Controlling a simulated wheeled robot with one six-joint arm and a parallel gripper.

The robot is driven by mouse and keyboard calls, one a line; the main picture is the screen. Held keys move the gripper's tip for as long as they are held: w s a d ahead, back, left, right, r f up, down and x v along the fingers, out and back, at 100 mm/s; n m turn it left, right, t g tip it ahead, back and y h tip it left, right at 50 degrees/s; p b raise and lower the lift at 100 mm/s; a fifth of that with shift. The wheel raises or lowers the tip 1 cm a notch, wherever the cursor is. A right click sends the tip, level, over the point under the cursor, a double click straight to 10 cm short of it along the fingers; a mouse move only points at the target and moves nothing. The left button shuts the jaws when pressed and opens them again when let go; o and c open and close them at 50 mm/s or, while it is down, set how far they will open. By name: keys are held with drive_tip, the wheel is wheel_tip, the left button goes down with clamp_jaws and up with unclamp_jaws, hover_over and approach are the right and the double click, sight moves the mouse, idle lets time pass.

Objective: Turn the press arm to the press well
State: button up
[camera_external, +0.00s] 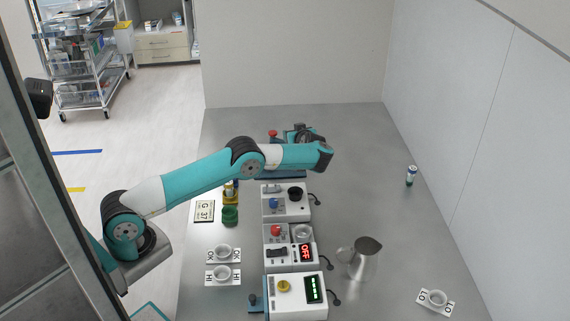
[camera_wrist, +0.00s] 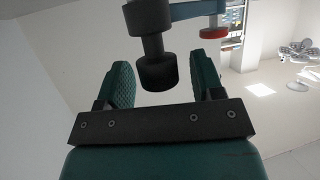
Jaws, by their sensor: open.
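The press is mostly hidden behind my arm at the far end of the device row in the external view; part of its blue base (camera_external: 282,177) and a red knob (camera_external: 272,133) show. In the wrist view, the teal press arm (camera_wrist: 197,10) runs across the top, with a red disc (camera_wrist: 214,33) at its right. A dark plunger (camera_wrist: 148,19) hangs at its left, its wide foot lying between my fingers in the picture. My gripper (camera_wrist: 163,80) is open, with gaps visible on both sides of the foot. I cannot make out the press well.
White devices (camera_external: 297,289) line the table's middle toward the front. A steel jug (camera_external: 364,258) stands right of them; a small bottle (camera_external: 411,175) is farther back. A green jar (camera_external: 230,216) and labelled cup holders (camera_external: 222,282) are left. The table's right middle is mostly clear.

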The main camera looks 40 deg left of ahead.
drive_tip(key=p+v, duration=1.3)
drive_tip(key=v, duration=0.4)
drive_tip(key=shift+r, duration=0.35)
drive_tip(key=shift+d+f, duration=0.1)
